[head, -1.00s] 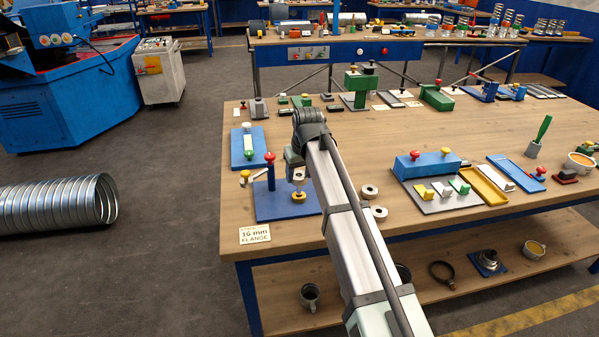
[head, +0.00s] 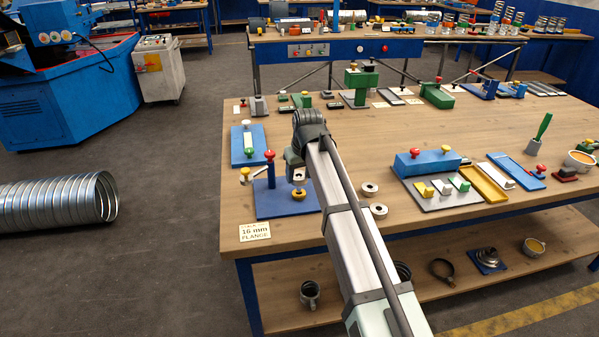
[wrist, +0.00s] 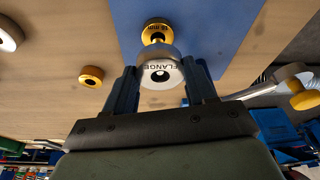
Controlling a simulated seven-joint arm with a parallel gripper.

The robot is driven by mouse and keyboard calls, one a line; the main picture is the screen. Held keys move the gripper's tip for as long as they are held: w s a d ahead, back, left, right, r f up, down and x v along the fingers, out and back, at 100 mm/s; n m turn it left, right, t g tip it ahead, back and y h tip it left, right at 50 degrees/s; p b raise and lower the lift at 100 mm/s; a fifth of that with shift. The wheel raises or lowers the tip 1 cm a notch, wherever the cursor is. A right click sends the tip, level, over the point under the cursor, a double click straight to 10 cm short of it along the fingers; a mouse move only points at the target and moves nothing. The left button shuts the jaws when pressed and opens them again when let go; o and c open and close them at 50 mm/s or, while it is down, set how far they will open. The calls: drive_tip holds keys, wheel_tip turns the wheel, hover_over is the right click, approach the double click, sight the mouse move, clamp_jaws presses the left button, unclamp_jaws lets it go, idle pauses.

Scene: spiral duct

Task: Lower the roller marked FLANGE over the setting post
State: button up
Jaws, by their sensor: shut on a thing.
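My gripper (wrist: 162,84) is shut on a grey metal roller marked FLANGE (wrist: 160,70), whose face with its dark bore is towards the wrist camera. The setting post (wrist: 157,27), with yellow parts and a 16 mm mark, shows just past the roller in the wrist view. It stands on a blue base plate (head: 272,210). In the head view, my gripper (head: 297,176) is over this plate, above the post's yellow part (head: 299,195). My wrist hides part of the roller and post there. I cannot tell whether the bore is in line with the post.
A post with red and yellow knobs (head: 270,156) stands left of my gripper on the same plate. Two loose rollers (head: 369,190) lie to the right. A card reading 16 mm FLANGE (head: 254,231) lies at the table's front left. The table middle is mostly clear.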

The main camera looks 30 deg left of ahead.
drive_tip(key=shift+f, duration=0.1)
idle(0.3)
drive_tip(key=o, duration=1.6)
drive_tip(key=shift+r, duration=4)
